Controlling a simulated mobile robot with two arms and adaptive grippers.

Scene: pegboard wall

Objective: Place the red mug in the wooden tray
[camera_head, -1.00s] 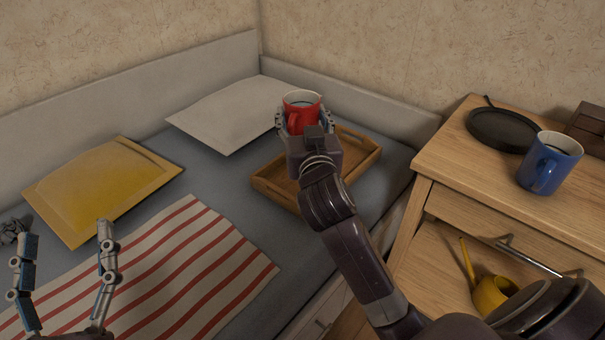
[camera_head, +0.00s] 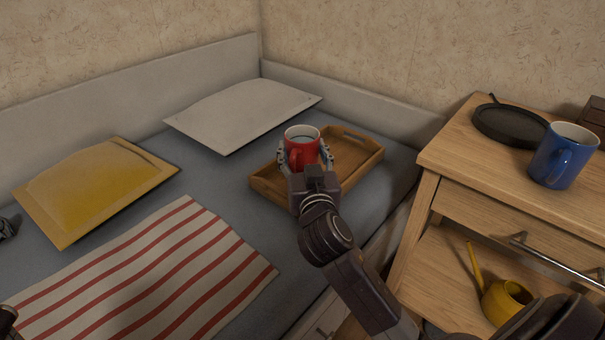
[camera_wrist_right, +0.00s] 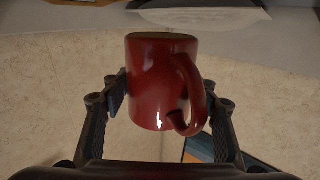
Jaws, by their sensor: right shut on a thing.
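The red mug (camera_head: 301,154) is upright, with its handle toward me, in the head view. My right gripper (camera_head: 303,160) is shut around its sides. In the wrist view the red mug (camera_wrist_right: 155,85) sits between the two fingers (camera_wrist_right: 165,95). The wooden tray (camera_head: 275,194) lies on the bed, and the mug is over its left-middle part. I cannot tell whether the mug's base touches the tray floor, as the gripper hides it.
A white pillow (camera_head: 240,112), a yellow cushion or envelope (camera_head: 95,190) and a striped cloth (camera_head: 150,270) lie on the bed. A wooden cabinet at right holds a blue mug (camera_head: 563,155) and a black pan (camera_head: 508,125). A yellow watering can (camera_head: 505,298) stands lower, in the open drawer.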

